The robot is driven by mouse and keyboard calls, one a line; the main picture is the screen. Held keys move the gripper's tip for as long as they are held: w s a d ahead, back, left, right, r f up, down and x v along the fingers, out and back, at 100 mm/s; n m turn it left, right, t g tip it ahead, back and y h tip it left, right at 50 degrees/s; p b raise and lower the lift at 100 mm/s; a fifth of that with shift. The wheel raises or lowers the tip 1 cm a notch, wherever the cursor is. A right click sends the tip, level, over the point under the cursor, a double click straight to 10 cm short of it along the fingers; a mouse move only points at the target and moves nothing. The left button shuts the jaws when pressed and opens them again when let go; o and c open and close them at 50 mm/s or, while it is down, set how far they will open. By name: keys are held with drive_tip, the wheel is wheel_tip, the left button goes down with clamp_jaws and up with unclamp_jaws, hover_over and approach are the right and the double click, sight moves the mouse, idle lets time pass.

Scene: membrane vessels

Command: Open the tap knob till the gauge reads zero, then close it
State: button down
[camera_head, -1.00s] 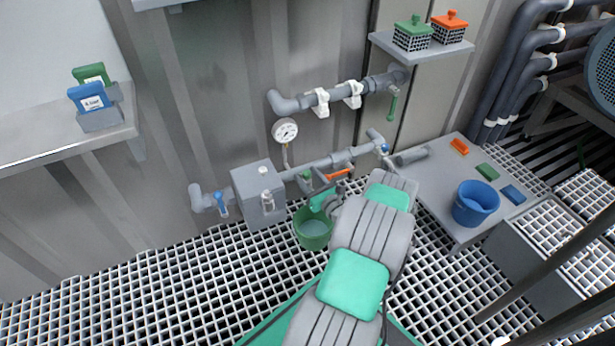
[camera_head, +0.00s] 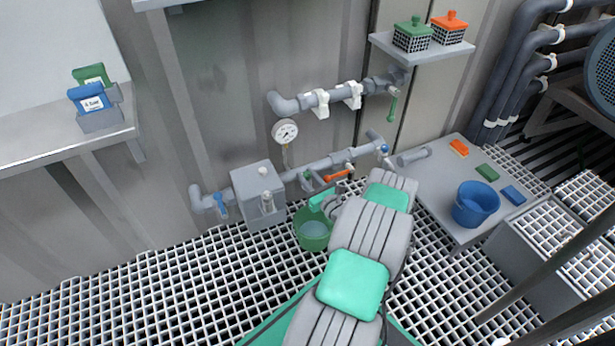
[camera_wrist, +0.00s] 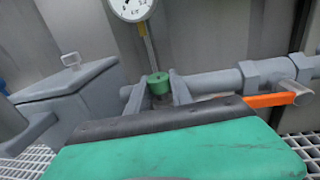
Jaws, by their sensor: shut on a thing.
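The tap knob (camera_wrist: 158,84) is a small green cylinder below the gauge in the wrist view. My gripper (camera_wrist: 158,90) has its two grey fingers on either side of the knob and is shut on it. In the head view my gripper (camera_head: 309,184) is at the pipe above the green bucket, and my arm partly hides that spot. The round white gauge (camera_head: 285,132) stands on a thin stem above the pipe. It also shows, cut off at the top, in the wrist view (camera_wrist: 131,5); its reading is too small to tell.
A green bucket (camera_head: 312,243) stands on the grating below the tap. An orange lever (camera_head: 338,175) is close to the right of my gripper. A grey box (camera_head: 249,184) and a blue-handled valve (camera_head: 221,205) are to the left. A blue bucket (camera_head: 476,204) stands on the right bench.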

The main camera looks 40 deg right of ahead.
drive_tip(key=shift+h, duration=0.3)
drive_tip(key=shift+a+m+g+h+p, duration=0.1)
drive_tip(key=shift+m+g+h+p, duration=0.5)
drive_tip(key=shift+m+h, duration=1)
drive_tip(key=shift+m+g+h, duration=1.3)
drive_tip(key=shift+h, duration=0.9)
drive_tip(key=c, duration=1.1)
unclamp_jaws()
drive_tip(key=shift+p+v, duration=0.95)
drive_tip(key=shift+v, duration=2.9)
